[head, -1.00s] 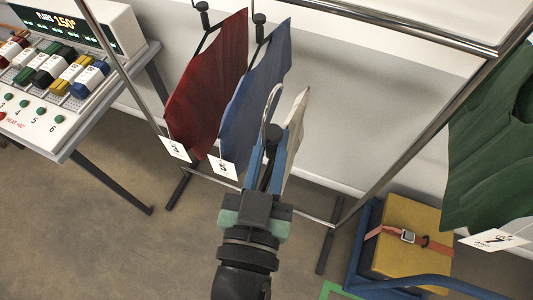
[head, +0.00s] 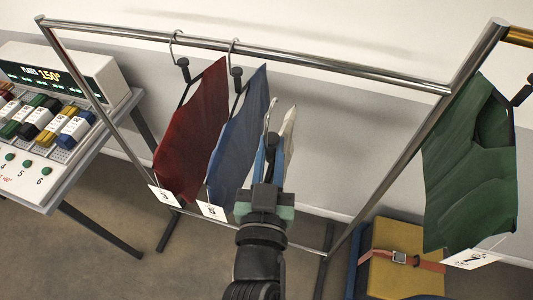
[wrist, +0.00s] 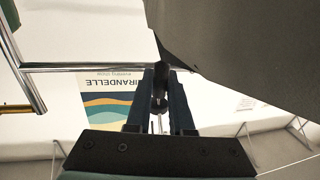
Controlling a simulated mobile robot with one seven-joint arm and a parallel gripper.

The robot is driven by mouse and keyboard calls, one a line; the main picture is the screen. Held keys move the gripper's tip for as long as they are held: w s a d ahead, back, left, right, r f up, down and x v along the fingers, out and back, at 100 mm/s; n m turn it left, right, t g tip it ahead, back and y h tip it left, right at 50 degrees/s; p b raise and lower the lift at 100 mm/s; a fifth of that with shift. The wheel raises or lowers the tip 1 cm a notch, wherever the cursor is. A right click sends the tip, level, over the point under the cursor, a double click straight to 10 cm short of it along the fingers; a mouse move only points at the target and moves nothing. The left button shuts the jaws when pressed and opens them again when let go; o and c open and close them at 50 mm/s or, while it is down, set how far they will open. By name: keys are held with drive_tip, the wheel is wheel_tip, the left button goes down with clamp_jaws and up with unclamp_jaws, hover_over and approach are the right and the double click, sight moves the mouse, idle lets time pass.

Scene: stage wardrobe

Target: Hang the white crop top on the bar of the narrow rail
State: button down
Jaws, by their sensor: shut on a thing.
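My gripper (head: 268,165) is shut on the neck of a hanger; its dark knob shows between the fingers in the wrist view (wrist: 160,88). A pale hanger hook (head: 271,112) rises above the fingers. The white crop top (head: 289,130) shows nearly edge-on just right of the fingers, mostly hidden; a large greyish cloth (wrist: 245,45) fills the upper right of the wrist view. The chrome bar (head: 330,67) runs across the head view above the hook, visibly apart from it. I cannot tell for sure whether this is the narrow rail.
A red top (head: 192,135) and a blue top (head: 237,135) hang on the bar left of my gripper. Bar to their right is clear. A green top (head: 465,170) hangs at right by a brass bar (head: 519,36). A yellow case (head: 400,275) stands below; a console (head: 75,75) is left.

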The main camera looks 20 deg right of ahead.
drive_tip(key=shift+s+d+p+x, duration=0.1)
drive_tip(key=shift+d+p+x, duration=0.15)
drive_tip(key=shift+p+x, duration=0.75)
drive_tip(key=shift+s+d+p+x, duration=0.1)
drive_tip(key=shift+d+p+x, duration=0.15)
drive_tip(key=shift+x, duration=1.45)
drive_tip(key=shift+s+d+p+x, duration=0.15)
drive_tip(key=shift+p+x, duration=0.45)
drive_tip(key=shift+x, duration=0.75)
drive_tip(key=shift+d+p+x, duration=0.3)
drive_tip(key=shift+p+x, duration=0.1)
drive_tip(key=shift+x, duration=0.9)
drive_tip(key=shift+s, duration=0.1)
